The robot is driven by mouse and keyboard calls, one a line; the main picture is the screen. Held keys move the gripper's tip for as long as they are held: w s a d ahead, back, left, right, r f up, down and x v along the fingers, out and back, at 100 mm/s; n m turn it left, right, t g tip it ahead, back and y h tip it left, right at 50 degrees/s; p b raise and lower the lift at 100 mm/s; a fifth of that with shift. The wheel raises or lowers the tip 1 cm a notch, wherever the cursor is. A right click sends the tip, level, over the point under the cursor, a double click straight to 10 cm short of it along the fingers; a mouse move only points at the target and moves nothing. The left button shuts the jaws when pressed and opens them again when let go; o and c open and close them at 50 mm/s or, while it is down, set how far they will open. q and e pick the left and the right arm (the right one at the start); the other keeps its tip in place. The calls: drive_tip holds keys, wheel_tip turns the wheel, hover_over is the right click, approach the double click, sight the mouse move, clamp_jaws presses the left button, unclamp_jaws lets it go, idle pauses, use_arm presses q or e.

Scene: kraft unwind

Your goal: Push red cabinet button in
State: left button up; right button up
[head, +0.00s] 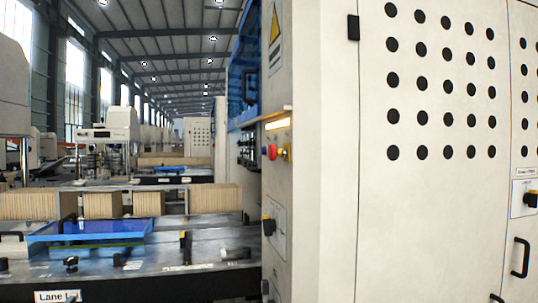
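The red button (271,152) sits on the narrow side face of the tall white cabinet (338,200), just below a lit yellow strip. It is seen from the side and stands out from the face beside a yellow part. I cannot tell how far in it is pressed. Neither of my grippers shows in the head view.
The cabinet's perforated front fills the right side, with a black handle (520,257) at the far right. A machine bed (205,275) with a blue tray (90,229) and stacked brown blocks (122,204) lies at left. A small shelf (265,118) juts out above the button.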

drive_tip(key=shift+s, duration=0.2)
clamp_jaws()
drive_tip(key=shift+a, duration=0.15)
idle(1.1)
